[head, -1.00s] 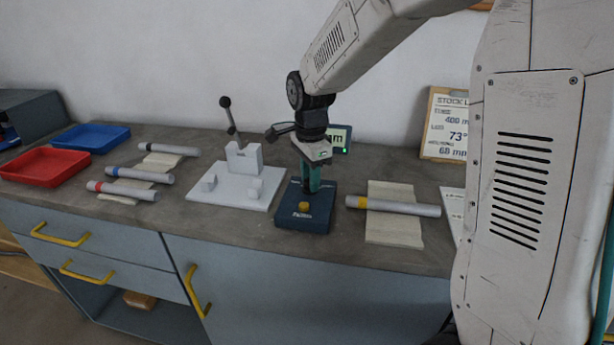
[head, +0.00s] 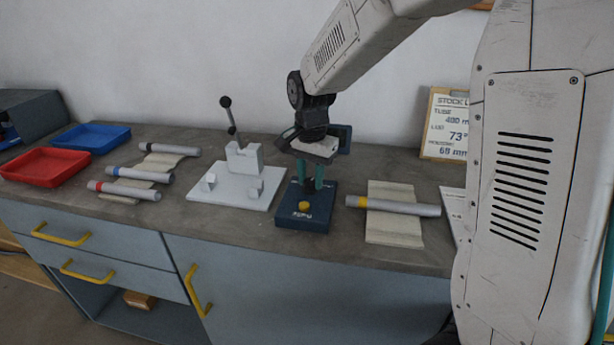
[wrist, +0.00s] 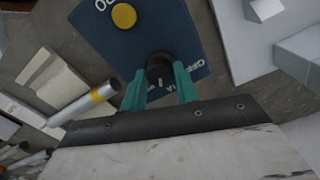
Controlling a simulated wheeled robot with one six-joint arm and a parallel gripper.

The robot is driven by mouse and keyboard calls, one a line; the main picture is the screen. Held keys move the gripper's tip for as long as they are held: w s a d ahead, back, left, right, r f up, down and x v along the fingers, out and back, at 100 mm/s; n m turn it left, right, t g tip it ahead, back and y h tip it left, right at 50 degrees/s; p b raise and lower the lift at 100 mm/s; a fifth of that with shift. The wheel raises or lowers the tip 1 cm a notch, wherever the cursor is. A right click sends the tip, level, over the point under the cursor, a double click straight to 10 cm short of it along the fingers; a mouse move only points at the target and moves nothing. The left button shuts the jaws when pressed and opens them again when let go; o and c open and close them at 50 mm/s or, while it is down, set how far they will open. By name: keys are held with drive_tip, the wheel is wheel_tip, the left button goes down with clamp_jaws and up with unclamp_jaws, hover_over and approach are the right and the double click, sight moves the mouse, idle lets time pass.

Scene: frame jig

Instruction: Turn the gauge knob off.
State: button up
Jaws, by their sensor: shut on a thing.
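The gauge (head: 304,215) is a dark blue box on the bench, with a yellow button (head: 304,206) at its front. In the wrist view its blue top (wrist: 150,35) shows white lettering, partly covered, and the yellow button (wrist: 124,16). The black knob (wrist: 160,68) has a short white mark on its top. My gripper (wrist: 160,82) points down over the gauge, its two green fingers shut on the knob, one on each side. The gauge's display behind is dark or mostly hidden by my wrist in the head view.
A grey jig with a lever (head: 236,190) stands just left of the gauge. A yellow-banded tube (head: 400,206) lies on a pale cloth (head: 393,232) to the right. Several banded tubes and red (head: 46,167) and blue (head: 93,137) trays are further left.

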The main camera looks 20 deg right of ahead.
sight(310, 180)
drive_tip(key=n, duration=0.4)
drive_tip(key=shift+w+r+n, duration=0.1)
drive_tip(key=shift+w+n, duration=0.05)
drive_tip(key=shift+n, duration=0.15)
drive_tip(key=n, duration=0.3)
drive_tip(key=shift+n, duration=0.4)
drive_tip(key=n, duration=0.8)
drive_tip(key=shift+n, duration=0.5)
drive_tip(key=o, duration=1)
wheel_tip(310, 180, up, 8)
drive_tip(key=shift+f, duration=0.15)
